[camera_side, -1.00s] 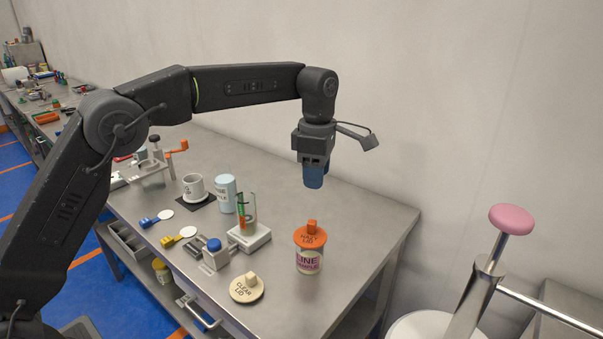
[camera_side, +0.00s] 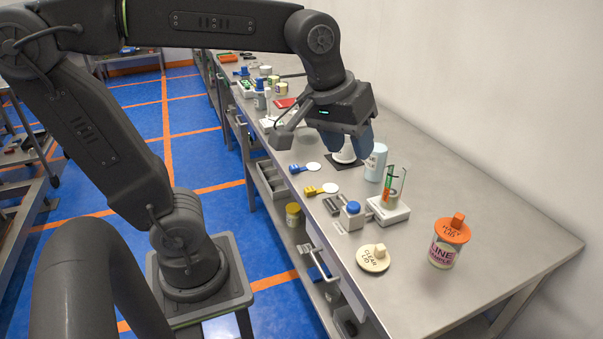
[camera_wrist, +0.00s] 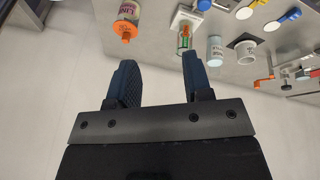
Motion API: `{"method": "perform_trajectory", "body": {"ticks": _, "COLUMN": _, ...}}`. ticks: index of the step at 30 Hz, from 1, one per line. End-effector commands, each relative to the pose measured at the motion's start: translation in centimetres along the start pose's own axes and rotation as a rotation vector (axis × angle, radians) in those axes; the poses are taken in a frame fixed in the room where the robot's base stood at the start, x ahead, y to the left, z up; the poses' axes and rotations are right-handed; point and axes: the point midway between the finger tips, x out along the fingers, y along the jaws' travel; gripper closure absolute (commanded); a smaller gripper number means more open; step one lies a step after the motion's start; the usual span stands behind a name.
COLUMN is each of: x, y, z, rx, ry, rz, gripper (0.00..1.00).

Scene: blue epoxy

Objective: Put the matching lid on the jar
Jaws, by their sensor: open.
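The jar (camera_side: 441,254), labelled "LINE SAMPLE", stands upright near the front right of the bench. An orange lid (camera_side: 453,231) with a block knob sits on its mouth; its small lettering is hard to read. A cream lid marked "CLEAR LID" (camera_side: 373,260) lies flat on the bench to the left of the jar, knob up. My gripper (camera_side: 346,150) is open and empty, well apart from both lids. In the wrist view, my open fingers (camera_wrist: 158,62) have nothing between them, and the jar (camera_wrist: 128,12) with the orange lid (camera_wrist: 125,32) shows beyond them at the top.
A clear tube on a white stand (camera_side: 394,208), a light blue container (camera_side: 376,162) and a blue-capped holder (camera_side: 352,212) stand left of the jar. My gripper partly hides a white mug (camera_side: 344,156). The bench's right side is bare.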

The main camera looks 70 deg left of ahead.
Motion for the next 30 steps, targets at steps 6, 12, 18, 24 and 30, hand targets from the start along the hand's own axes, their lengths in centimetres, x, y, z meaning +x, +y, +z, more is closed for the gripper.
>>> {"method": "perform_trajectory", "body": {"ticks": 6, "x": 1.1, "y": -3.9, "z": 5.7, "rx": 0.356, "ry": 0.091, "rz": 0.018, "gripper": 0.54}}
{"method": "perform_trajectory", "body": {"ticks": 12, "x": 1.9, "y": -5.0, "z": 7.4, "rx": 0.474, "ry": 0.117, "rz": 0.015, "gripper": 0.54}}
{"method": "perform_trajectory", "body": {"ticks": 18, "x": 1.9, "y": -5.0, "z": 7.4, "rx": 0.480, "ry": 0.116, "rz": 0.014, "gripper": 0.54}}
{"method": "perform_trajectory", "body": {"ticks": 24, "x": 1.9, "y": -5.0, "z": 7.4, "rx": 0.478, "ry": 0.116, "rz": 0.014, "gripper": 0.54}}
{"method": "perform_trajectory", "body": {"ticks": 30, "x": 1.9, "y": -5.0, "z": 7.4, "rx": 0.478, "ry": 0.116, "rz": 0.014, "gripper": 0.54}}
